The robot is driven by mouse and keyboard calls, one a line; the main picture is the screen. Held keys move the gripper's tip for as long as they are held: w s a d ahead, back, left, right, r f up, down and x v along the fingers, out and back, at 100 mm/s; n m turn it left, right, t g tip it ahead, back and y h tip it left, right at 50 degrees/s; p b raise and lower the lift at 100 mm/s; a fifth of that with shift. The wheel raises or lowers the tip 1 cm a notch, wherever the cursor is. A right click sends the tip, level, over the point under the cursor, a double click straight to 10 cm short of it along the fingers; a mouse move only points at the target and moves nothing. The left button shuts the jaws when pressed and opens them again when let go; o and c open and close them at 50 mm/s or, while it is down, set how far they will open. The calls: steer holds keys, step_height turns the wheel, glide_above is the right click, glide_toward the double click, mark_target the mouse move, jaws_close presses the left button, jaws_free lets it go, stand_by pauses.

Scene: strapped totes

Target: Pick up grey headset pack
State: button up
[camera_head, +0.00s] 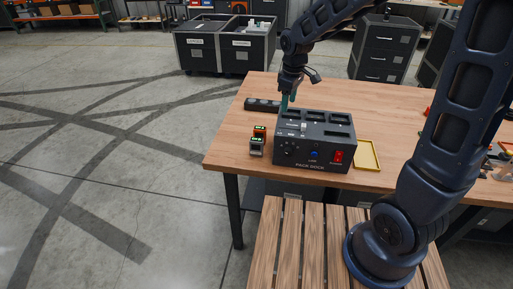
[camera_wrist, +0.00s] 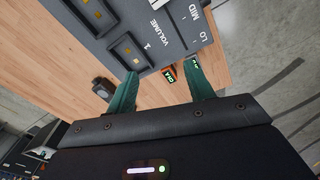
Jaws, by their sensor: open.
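The grey headset pack (camera_head: 257,147) stands on the wooden table just left of the dark grey pack dock (camera_head: 312,166), with a lit green display on top. An orange-red pack (camera_head: 260,131) with a similar display stands right behind it. My gripper (camera_head: 284,103) is open and empty above the dock's back left corner, behind and right of the packs. In the wrist view my teal fingers (camera_wrist: 161,72) are spread beside the dock (camera_wrist: 110,25). Two small green displays show beyond and between them, partly hidden by the right finger.
A dark strip with round knobs or sockets (camera_head: 262,104) lies behind the packs. A yellow-rimmed tray (camera_head: 368,154) is right of the dock. The table's left edge (camera_head: 222,135) is close to the packs. Black bins (camera_head: 228,44) stand on the floor behind.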

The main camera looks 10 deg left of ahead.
mark_target(256, 139)
steer(key=s+a+f+n, duration=0.1)
steer(key=a+f, duration=0.1)
steer(key=a, duration=0.1)
steer(key=s+a+f+n, duration=0.1)
steer(key=a+f, duration=0.2)
steer(key=a, duration=0.1)
steer(key=s+a+f+n, duration=0.1)
steer(key=a+f, duration=0.1)
steer(key=a, duration=0.2)
steer(key=shift+f+n+g, duration=0.25)
steer(key=shift+n+g, duration=0.15)
steer(key=shift+w+f, duration=0.1)
steer(key=shift+f, duration=5.25)
jaws_close()
steer(key=shift+r, duration=0.15)
